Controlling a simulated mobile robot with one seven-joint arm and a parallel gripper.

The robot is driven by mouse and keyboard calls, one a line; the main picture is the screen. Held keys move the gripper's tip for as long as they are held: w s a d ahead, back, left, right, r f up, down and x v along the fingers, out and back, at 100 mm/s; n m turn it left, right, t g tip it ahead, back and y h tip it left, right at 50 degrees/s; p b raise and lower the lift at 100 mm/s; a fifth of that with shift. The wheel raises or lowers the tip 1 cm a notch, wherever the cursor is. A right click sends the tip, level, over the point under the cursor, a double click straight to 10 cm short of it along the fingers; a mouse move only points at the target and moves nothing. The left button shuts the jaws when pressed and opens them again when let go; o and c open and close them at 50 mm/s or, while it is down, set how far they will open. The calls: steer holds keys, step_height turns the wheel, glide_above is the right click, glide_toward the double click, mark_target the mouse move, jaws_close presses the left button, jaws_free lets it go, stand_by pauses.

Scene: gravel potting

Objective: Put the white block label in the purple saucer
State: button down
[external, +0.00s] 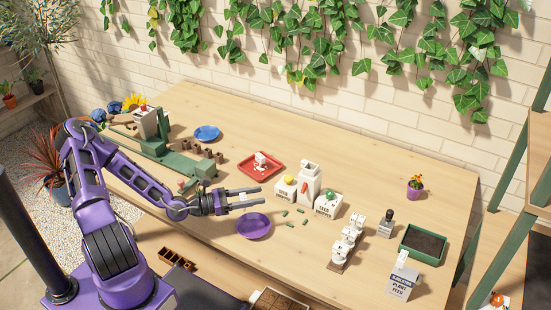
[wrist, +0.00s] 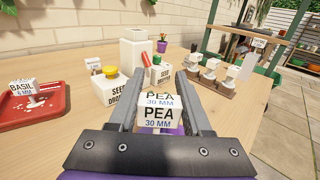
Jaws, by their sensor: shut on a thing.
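My gripper (wrist: 160,112) is shut on a white block label (wrist: 158,118) printed "PEA 30 MM", held between the two grey fingers. In the external view my gripper (external: 259,196) reaches out over the table, with the label a small white patch between the fingers. The purple saucer (external: 253,226) lies on the table just below the gripper in that picture and looks empty. In the wrist view, purple shows behind the label's lower part; I cannot tell how much of it is saucer. Another white block label (wrist: 22,88), "BASIL 6 MM", stands on the red tray (external: 260,176).
White seed dropper boxes (external: 327,206) and a white container (external: 309,182) stand right of the gripper. Green pieces (external: 289,212) lie near the saucer. A rack of white blocks (external: 347,240) and a plant feed box (external: 402,278) are further right. A blue saucer (external: 207,133) lies at the back.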

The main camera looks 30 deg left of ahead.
steer(key=shift+f+b, duration=0.55)
steer(key=shift+f, duration=2.5)
steer(key=shift+f, duration=0.15)
steer(key=shift+c, duration=1.7)
jaws_free()
steer(key=shift+r, duration=0.3)
steer(key=v, duration=1.2)
steer(key=shift+w, duration=0.1)
